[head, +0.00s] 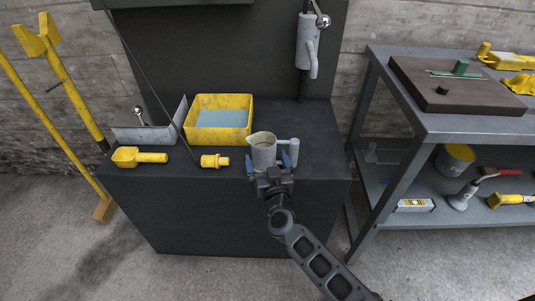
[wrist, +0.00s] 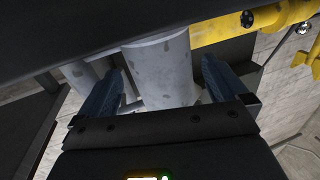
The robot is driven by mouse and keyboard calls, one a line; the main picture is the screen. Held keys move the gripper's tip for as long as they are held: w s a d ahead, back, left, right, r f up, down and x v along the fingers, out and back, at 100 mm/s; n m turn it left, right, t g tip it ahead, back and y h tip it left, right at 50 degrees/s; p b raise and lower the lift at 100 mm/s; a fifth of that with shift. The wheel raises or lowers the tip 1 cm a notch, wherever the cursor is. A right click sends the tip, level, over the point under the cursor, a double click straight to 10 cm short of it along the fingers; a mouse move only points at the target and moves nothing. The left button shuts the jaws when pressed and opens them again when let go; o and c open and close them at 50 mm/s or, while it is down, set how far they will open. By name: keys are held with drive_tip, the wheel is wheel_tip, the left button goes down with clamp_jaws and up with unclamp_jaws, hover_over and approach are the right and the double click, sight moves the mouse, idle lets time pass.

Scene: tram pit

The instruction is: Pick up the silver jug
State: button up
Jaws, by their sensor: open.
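The silver jug (head: 262,146) stands upright near the front edge of a dark block, with its spout to the left and its handle (head: 293,149) to the right. My gripper (head: 269,163) is open at the jug, coming from the front, with one blue finger on each side of the body. In the wrist view the jug body (wrist: 160,72) shows between the open fingers of my gripper (wrist: 162,88), with a visible gap on each side. One finger overlaps the handle (wrist: 82,75); I cannot tell whether they touch. The jug's lower front is partly hidden by my gripper.
A yellow fitting (head: 214,161), yellow scoop (head: 139,157), grey angled plate (head: 152,126) and yellow bin (head: 219,118) lie left of the jug. A thin dark cable crosses there. A grey pipe fixture (head: 308,43) hangs behind. A metal shelf table (head: 450,125) stands right.

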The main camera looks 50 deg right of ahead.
drive_tip(key=b+x, duration=0.1)
drive_tip(key=x, duration=0.3)
drive_tip(key=shift+w+d+f, duration=0.1)
drive_tip(key=shift+w+d, duration=0.1)
drive_tip(key=c, duration=1)
